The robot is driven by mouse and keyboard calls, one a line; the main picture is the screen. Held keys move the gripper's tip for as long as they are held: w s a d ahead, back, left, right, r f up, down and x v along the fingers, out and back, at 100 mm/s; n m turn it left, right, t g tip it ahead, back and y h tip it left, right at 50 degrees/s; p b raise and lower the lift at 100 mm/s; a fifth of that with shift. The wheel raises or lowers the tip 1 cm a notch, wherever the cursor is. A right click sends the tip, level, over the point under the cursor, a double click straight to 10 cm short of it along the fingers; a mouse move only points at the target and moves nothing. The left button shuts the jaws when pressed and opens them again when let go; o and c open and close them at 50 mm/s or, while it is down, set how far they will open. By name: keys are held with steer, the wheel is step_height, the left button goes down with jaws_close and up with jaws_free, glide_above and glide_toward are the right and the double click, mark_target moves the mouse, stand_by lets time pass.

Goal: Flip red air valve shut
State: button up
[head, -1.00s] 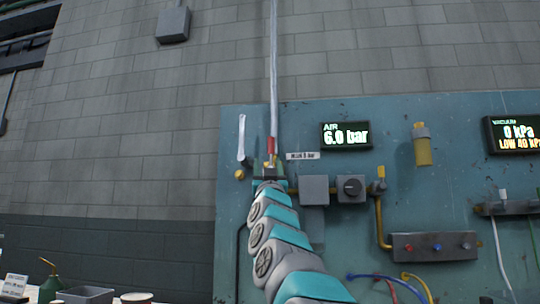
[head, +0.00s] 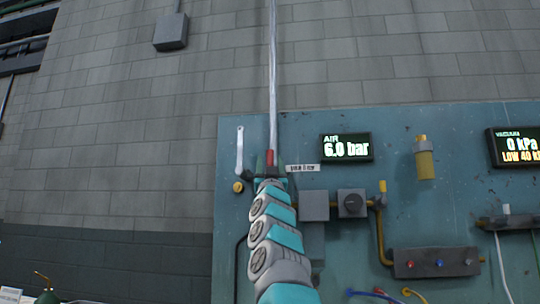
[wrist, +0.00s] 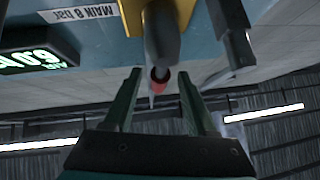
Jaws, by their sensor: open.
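The red piece (head: 269,157) of the air valve shows just above the end of my arm in the head view, in line with the pale vertical pipe. In the wrist view, which looks upside down, the red piece (wrist: 160,74) is at the end of a grey shaft below a yellow body (wrist: 144,15). My gripper (wrist: 159,80) is open, one finger on each side of the red piece in that view. I cannot tell whether either finger touches it. In the head view my gripper (head: 270,174) hides most of the valve body.
A grey-white lever (head: 240,152) hangs on the blue panel (head: 435,185) just left of the valve. An AIR display (head: 346,148) reads 6.0 bar. Grey boxes (head: 315,205) and a yellow-handled valve (head: 382,187) are to the right.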

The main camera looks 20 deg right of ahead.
steer(key=shift+w+d+r, duration=0.1)
steer(key=shift+r, duration=0.35)
steer(key=shift+w+p, duration=0.3)
steer(key=shift+p, duration=0.05)
steer(key=shift+d, duration=0.1)
jaws_close()
stand_by(0.9)
